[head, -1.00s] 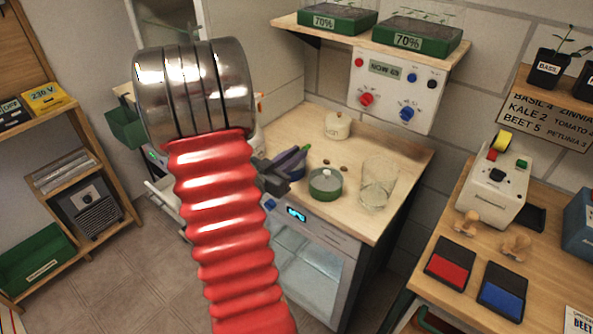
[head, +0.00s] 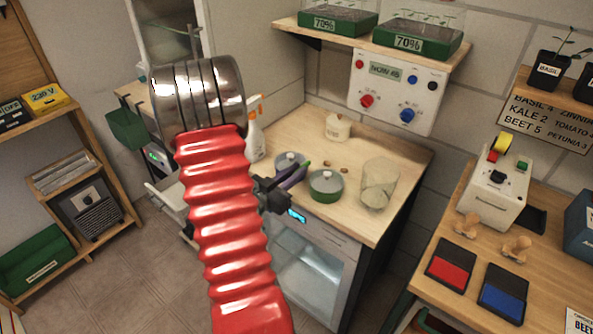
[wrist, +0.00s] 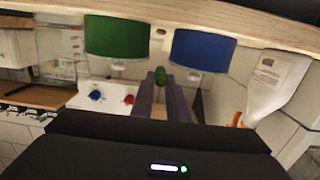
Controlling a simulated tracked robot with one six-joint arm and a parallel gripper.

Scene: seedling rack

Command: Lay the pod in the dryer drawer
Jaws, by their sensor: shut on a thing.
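In the head view only a green bit of the pod (head: 308,163) shows. A white unit with a green light (head: 157,157) stands left of my red arm, and a pale tray-like part (head: 163,196) juts from it low down. My arm hides much of it. I cannot tell whether this part is the dryer drawer.
A glass-fronted appliance (head: 312,275) is below. The floor at left (head: 130,265) is clear.

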